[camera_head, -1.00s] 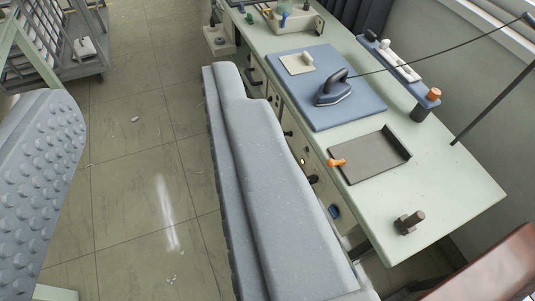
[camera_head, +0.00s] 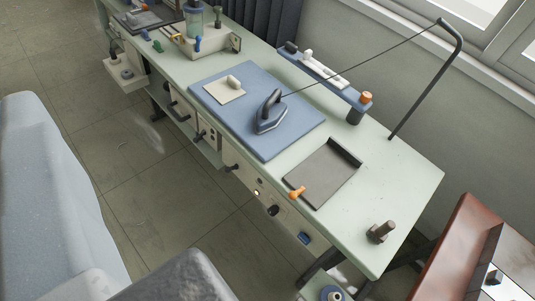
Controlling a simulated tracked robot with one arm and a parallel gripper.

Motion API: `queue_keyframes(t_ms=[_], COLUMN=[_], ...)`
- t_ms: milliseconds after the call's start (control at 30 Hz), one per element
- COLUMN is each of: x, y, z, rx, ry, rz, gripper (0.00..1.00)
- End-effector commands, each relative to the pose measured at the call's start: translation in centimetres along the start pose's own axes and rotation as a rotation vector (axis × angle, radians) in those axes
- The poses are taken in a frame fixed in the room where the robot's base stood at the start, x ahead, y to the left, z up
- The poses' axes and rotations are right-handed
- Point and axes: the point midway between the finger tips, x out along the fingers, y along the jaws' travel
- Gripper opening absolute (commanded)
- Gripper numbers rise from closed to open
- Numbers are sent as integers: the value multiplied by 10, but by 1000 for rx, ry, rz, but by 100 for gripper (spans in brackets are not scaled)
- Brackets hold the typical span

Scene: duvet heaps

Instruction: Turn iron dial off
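The iron (camera_head: 270,113) stands on a blue pad (camera_head: 222,116) on the pale green worktable, its cord running up to a bent dark pole. Below the table's edge, a front panel carries a dark round knob (camera_head: 273,210), with a small lit yellowish spot (camera_head: 257,193) to its left. Another dark knob (camera_head: 232,168) sits further left on the front. I cannot tell which knob is the iron's dial, nor read its setting. My gripper does not show in the view.
A grey padded shape (camera_head: 50,200) fills the left, and a grey rounded shape (camera_head: 175,278) rises at the bottom. Floor (camera_head: 165,190) shows between the shapes and table.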

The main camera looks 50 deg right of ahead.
Motion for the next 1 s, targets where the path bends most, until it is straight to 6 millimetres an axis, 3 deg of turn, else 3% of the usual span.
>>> queue_keyframes(t_ms=[167,367,567,767,867,1000], x=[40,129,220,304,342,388], y=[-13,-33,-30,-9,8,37], z=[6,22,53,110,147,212], rx=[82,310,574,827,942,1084], ry=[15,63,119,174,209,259], rz=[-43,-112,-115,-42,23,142], gripper=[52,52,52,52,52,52])
